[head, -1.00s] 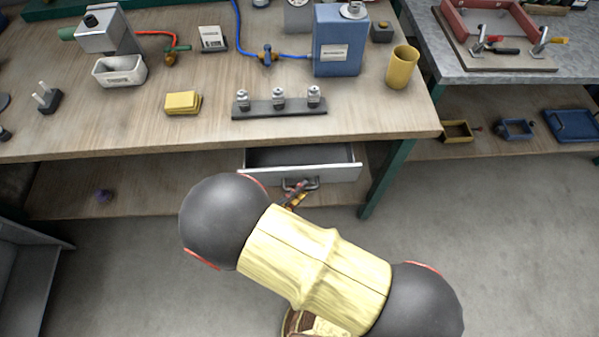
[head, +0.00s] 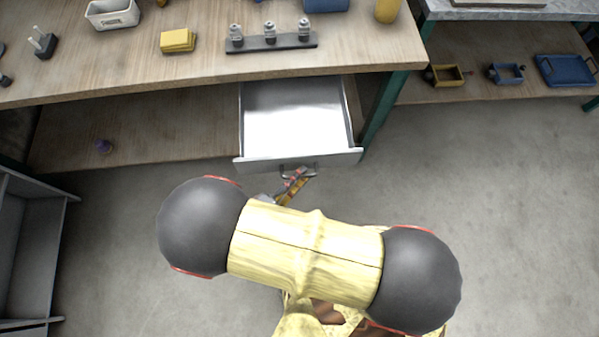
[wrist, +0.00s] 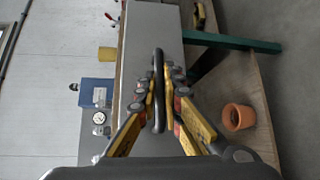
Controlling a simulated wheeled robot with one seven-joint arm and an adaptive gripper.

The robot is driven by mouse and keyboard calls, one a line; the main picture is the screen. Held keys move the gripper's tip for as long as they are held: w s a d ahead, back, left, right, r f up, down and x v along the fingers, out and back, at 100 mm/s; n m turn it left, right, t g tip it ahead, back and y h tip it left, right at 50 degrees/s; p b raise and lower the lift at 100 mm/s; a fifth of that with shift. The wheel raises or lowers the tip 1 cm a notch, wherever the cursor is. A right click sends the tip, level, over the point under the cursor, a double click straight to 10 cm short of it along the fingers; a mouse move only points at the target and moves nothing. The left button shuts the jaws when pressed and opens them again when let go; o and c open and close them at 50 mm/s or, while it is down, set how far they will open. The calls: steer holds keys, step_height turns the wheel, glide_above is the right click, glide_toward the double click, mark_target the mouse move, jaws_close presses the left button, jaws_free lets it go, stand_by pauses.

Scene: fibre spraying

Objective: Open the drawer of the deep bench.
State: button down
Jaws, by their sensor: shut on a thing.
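The drawer (head: 292,112) hangs under the wooden bench top (head: 130,72) and stands well out, its pale inside showing and looking empty. Its dark bar handle (head: 298,171) is on the light grey front. My gripper (head: 292,183) is at the handle, partly hidden behind my arm in the head view. In the wrist view the handle (wrist: 158,90) runs between the two yellow fingers of my gripper (wrist: 160,88), which are closed around it. The drawer front (wrist: 152,35) lies behind the handle there.
A green bench leg (head: 378,112) stands just right of the drawer. A black rail with several fittings (head: 270,42) and a yellow block (head: 178,40) are on the bench top. A grey shelf unit (head: 30,240) stands at left. The floor (head: 500,200) at right is clear.

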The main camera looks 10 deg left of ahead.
steer(key=c, duration=2)
jaws_free()
steer(key=shift+o, duration=0.2)
